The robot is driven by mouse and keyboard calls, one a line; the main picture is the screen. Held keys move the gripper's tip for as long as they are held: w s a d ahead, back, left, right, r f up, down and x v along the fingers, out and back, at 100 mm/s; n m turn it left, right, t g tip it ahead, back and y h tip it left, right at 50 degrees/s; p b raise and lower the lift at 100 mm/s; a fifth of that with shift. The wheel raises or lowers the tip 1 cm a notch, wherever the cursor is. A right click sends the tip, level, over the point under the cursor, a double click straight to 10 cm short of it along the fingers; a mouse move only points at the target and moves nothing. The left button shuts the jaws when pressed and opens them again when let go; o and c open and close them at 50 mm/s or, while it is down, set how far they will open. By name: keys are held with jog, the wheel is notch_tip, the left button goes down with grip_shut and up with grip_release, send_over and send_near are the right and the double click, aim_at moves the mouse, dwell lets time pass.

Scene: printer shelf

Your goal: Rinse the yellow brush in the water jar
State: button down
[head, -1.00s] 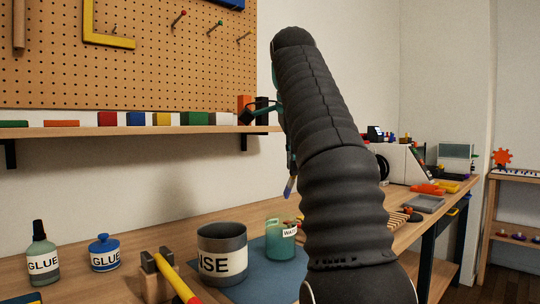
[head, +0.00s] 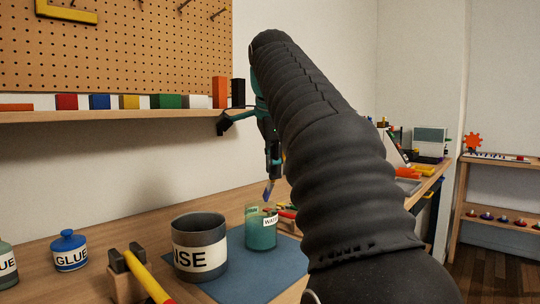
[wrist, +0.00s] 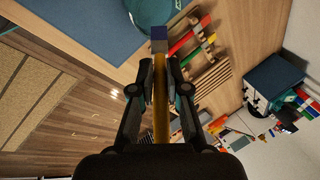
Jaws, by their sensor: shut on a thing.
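My gripper (head: 275,160) is shut on a brush and holds it tip down. In the wrist view, the brush's yellow-orange handle (wrist: 161,115) runs between the fingers of my gripper (wrist: 159,75) to a blue-grey tip (wrist: 159,40). In the head view, the brush tip (head: 268,192) hangs just above the rim of the green water jar (head: 261,236), apart from it. The jar's label is partly visible. In the wrist view, part of the teal jar (wrist: 148,12) shows at the top edge, beyond the tip. My arm hides the table to the right.
A wooden block holder (head: 124,280) with a yellow-handled tool (head: 148,278) stands at the front. A blue glue pot (head: 69,252) is further left. A shelf (head: 120,116) runs above.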

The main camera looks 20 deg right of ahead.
jog(key=shift+f, duration=0.5)
jog(key=w+a+f+b, duration=0.1)
jog(key=w+f+b, duration=0.2)
jog(key=f, duration=0.4)
jog(key=shift+w+a+f+b, duration=0.2)
jog(key=shift+a+b, duration=0.05)
jog(key=shift+b, duration=0.5)
